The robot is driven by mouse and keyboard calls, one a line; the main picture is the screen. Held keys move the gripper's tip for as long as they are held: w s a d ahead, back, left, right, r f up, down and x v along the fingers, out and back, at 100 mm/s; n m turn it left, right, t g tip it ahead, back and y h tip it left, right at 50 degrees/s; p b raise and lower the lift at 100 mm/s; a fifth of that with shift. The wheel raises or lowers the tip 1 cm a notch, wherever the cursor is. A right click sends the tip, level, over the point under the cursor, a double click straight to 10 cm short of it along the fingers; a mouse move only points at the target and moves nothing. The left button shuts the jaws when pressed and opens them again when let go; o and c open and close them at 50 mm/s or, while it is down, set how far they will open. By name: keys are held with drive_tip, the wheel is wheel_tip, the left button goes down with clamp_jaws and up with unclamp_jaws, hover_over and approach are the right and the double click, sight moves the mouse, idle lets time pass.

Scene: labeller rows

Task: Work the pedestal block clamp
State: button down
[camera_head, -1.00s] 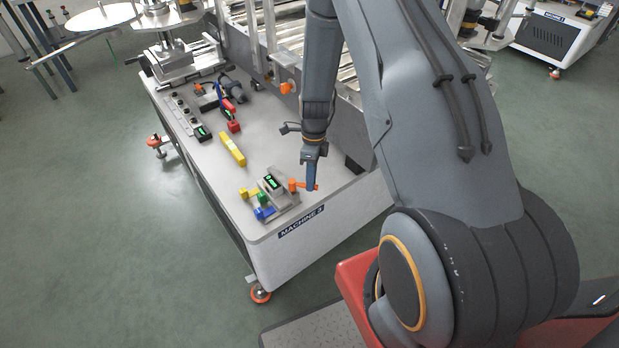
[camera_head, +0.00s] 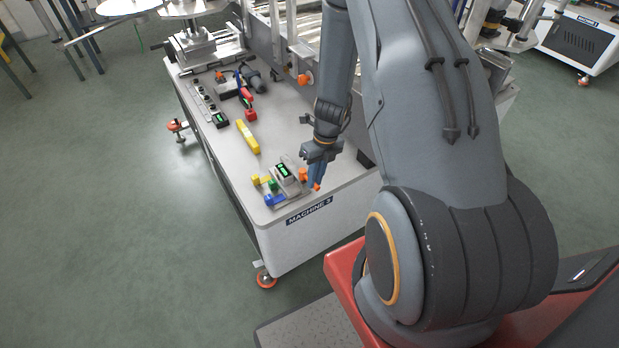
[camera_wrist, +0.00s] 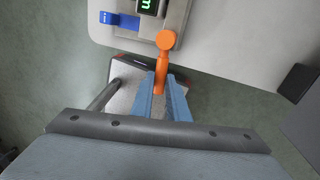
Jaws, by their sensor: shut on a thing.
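The pedestal block (camera_head: 287,180) is a grey unit with a lit green display, near the front corner of the white machine table. It also shows at the top of the wrist view (camera_wrist: 176,14). Its clamp is an orange lever (camera_wrist: 163,62) with a round knob at the pivot, on the block's right side; it also shows in the head view (camera_head: 304,174). My gripper (camera_wrist: 160,88) has blue fingers and is shut on the lever's free end, which points towards me past the table edge. The fingers hide part of the lever's end.
A blue tab (camera_head: 275,201), a green knob (camera_head: 272,185) and a yellow tab (camera_head: 256,181) sit left of the block. A yellow bar (camera_head: 248,137) lies further back. Hoses and a red connector (camera_head: 250,115) lie behind it. A rail frame stands behind my arm.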

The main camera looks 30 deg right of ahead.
drive_tip(key=shift+w+r, duration=0.1)
idle(0.3)
drive_tip(key=c, duration=1.7)
unclamp_jaws()
drive_tip(key=r, duration=0.2)
drive_tip(key=d+r+b, duration=0.1)
drive_tip(key=r, duration=0.4)
drive_tip(key=shift+d+r, duration=0.25)
drive_tip(key=shift+r, duration=0.05)
